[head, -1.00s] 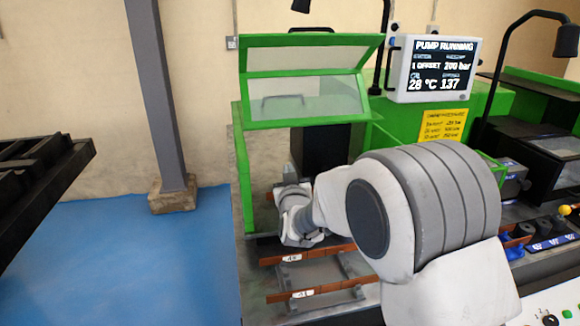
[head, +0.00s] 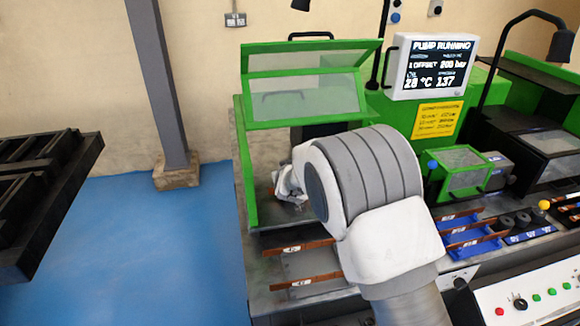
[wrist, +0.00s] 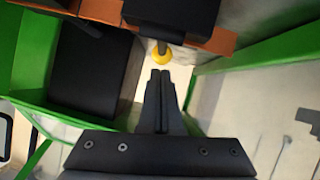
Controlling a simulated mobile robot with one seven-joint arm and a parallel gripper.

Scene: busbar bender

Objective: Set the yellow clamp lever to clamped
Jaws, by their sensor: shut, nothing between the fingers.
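In the wrist view, a round yellow knob (wrist: 162,57) sits at the end of a short dark stem under a black block (wrist: 172,12); it looks like the end of the clamp lever. My gripper (wrist: 160,75) is shut and empty, its fingertips just short of the knob in the picture. I cannot tell whether they touch it. The lever's angle is mostly hidden. In the head view, my arm covers the gripper and this knob, inside the machine with the raised green guard (head: 312,46).
A copper-coloured bar (wrist: 222,40) passes beside the black block. Green frame parts (wrist: 250,50) stand close on the right. In the head view, a screen (head: 432,66) reads PUMP RUNNING. Blue trays (head: 468,236) and another yellow ball (head: 544,205) lie to the right.

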